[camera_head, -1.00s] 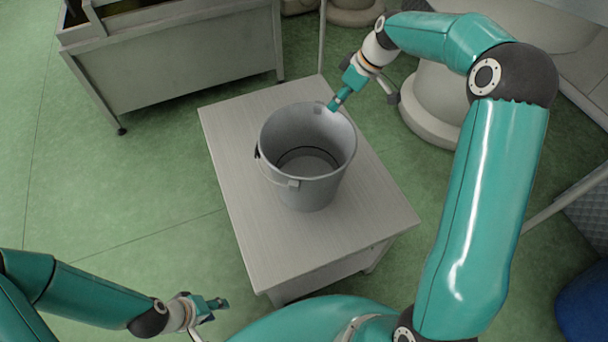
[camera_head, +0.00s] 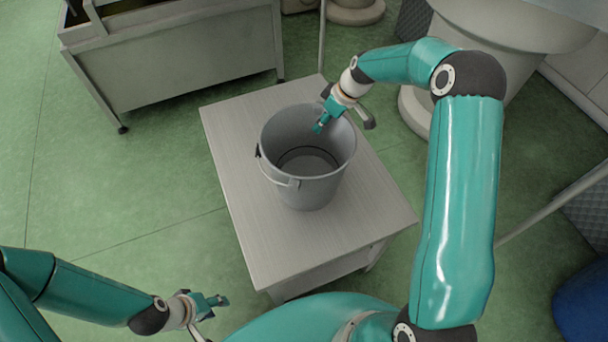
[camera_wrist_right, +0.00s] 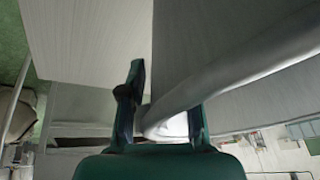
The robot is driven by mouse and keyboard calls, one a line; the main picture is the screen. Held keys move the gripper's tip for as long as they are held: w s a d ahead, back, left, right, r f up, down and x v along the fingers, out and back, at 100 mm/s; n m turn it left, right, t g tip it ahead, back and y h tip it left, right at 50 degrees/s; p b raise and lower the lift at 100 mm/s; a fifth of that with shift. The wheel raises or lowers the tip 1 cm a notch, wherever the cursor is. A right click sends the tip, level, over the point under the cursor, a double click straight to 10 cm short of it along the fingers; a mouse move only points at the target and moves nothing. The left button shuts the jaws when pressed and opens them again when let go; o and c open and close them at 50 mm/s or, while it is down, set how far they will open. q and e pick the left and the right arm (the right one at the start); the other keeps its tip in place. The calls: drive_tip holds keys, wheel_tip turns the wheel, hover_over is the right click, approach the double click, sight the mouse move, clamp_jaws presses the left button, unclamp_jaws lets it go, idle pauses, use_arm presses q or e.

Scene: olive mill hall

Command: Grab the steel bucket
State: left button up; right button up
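The grey steel bucket (camera_head: 308,190) stands upright on a small table, its open mouth facing up. My right gripper (camera_head: 320,126) is at the far right part of the bucket's rim, coming down over it. In the right wrist view the bucket's rim (camera_wrist_right: 235,75) runs up to the open fingers of this gripper (camera_wrist_right: 163,108), and its near end shows between them. I cannot tell whether the fingers touch the wall. My left gripper (camera_head: 218,301) is low at the left, away from the table and bucket; its finger gap is too small to judge.
The pale table (camera_head: 245,225) has bare top around the bucket. A steel bin (camera_head: 185,60) on legs stands at the back left. A large pale machine base (camera_head: 415,115) stands behind on the right. A blue object (camera_head: 582,305) lies at the lower right. Green floor is open at left.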

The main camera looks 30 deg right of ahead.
drive_tip(key=shift+c, duration=0.4)
drive_tip(key=c, duration=0.5)
clamp_jaws()
drive_tip(key=shift+r, duration=0.2)
